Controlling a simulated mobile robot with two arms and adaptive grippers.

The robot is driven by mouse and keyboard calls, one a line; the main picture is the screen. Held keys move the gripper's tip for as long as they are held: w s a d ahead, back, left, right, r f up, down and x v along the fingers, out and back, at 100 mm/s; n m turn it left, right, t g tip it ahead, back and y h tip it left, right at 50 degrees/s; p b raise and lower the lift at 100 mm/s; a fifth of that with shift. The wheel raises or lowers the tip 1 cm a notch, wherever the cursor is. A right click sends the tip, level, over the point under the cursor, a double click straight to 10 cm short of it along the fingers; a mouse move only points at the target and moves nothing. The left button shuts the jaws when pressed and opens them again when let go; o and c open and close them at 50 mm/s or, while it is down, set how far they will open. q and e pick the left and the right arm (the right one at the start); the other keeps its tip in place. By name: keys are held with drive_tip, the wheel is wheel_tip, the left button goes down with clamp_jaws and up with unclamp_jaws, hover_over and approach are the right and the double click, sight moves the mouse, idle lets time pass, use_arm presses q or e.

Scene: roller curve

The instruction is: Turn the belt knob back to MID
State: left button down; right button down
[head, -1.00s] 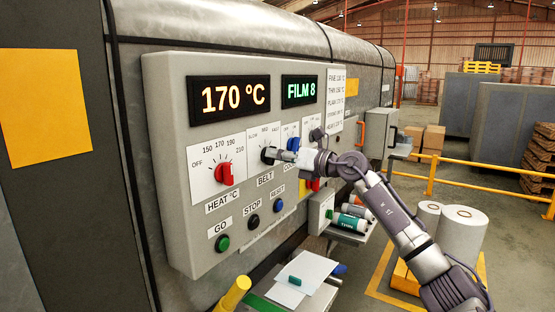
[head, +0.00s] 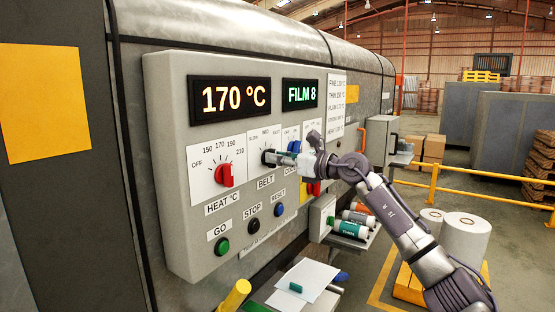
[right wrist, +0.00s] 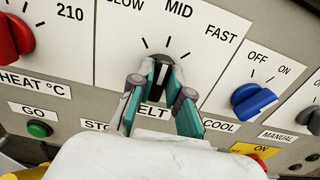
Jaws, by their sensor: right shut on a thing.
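The belt knob is a dark round knob on the control panel, under the SLOW, MID and FAST marks. It shows in the head view (head: 268,157) and in the right wrist view (right wrist: 157,82). My right gripper (head: 274,158) is shut on it, with its teal-lined fingertips (right wrist: 160,80) on either side. The MID word (right wrist: 179,10) and the scale ticks stand just above the knob. The fingers partly hide the knob, and I cannot tell its exact pointing. My left gripper is not in view.
The red heat knob (head: 224,175) is left of the belt knob, and the blue cool knob (right wrist: 252,101) is right of it. GO (head: 222,245), STOP (head: 253,225) and RESET (head: 279,210) buttons sit below. The displays read 170 °C (head: 229,98) and FILM 8 (head: 299,94).

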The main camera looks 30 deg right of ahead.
drive_tip(key=c, duration=1.1)
unclamp_jaws()
drive_tip(key=shift+v, duration=6.05)
drive_tip(key=shift+f, duration=0.1)
